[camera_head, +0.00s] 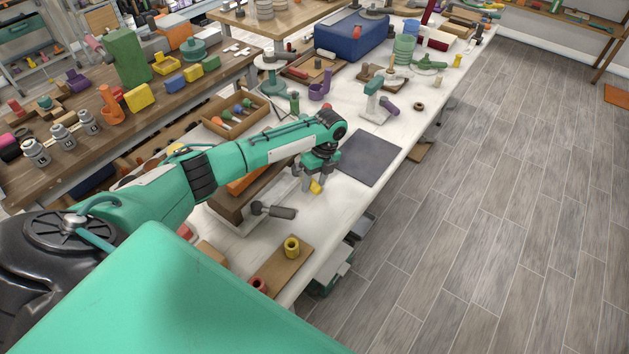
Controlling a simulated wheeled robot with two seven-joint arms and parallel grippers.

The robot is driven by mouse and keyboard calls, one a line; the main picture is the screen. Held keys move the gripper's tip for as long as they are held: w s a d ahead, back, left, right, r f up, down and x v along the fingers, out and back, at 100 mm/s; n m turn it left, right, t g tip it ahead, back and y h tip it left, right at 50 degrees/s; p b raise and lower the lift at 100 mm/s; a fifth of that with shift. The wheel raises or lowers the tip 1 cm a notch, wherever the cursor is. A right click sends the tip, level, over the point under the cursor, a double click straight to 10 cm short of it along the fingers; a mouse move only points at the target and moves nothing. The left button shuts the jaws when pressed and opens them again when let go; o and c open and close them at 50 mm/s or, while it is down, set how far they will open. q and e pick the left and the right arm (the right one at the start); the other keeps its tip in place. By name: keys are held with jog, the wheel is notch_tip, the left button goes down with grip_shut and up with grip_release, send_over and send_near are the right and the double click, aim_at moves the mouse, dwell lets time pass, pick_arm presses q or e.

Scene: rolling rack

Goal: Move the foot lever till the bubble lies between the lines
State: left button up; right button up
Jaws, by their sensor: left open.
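My left arm reaches in from the left over the white bench. My left gripper (312,182) points down, open, just above the bench near its front edge. A small yellow piece (316,187) shows at its fingertips; I cannot tell whether they touch it. A grey lever with a dark handle (274,210) lies to the lower left of the gripper, beside a long brown block (232,208) that my arm partly covers. This may be the foot lever. I cannot make out the bubble or its lines at this size. My right gripper is not in view.
A dark flat mat (369,158) lies right of the gripper. A yellow ring-shaped part (292,247) stands on a wooden board nearer me. A wooden tray (235,117) of small parts and a blue box (352,37) are farther back. The plank floor (500,200) at right is clear.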

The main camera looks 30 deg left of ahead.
pick_arm(q)
jog(key=b+v, duration=0.2)
jog(key=v, duration=1.1)
jog(key=shift+r, duration=0.3)
jog(key=shift+w, duration=0.1)
